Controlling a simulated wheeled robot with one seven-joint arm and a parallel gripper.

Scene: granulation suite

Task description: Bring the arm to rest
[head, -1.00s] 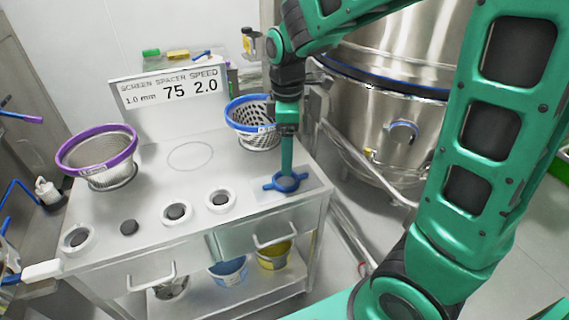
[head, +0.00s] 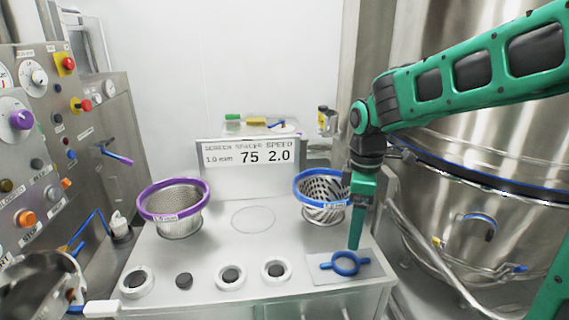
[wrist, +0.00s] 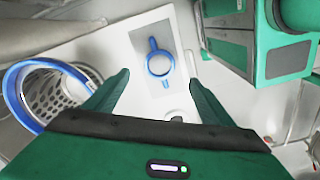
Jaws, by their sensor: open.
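My gripper (head: 355,243) hangs from the green arm (head: 470,82) and points down over the right end of the steel bench (head: 210,262). In the wrist view my gripper (wrist: 160,92) has its two green fingers spread apart with nothing between them. A blue ring with two side handles (head: 345,263) lies on a pale plate on the bench. The blue ring (wrist: 160,62) also shows beyond the fingertips in the wrist view, apart from them.
A blue-rimmed sieve basket (head: 322,192) stands just left of my gripper. A purple-rimmed basket (head: 174,205) stands at the bench's left. A sign (head: 250,157) stands behind. Control panels (head: 35,130) are at left, a large steel vessel (head: 470,200) at right.

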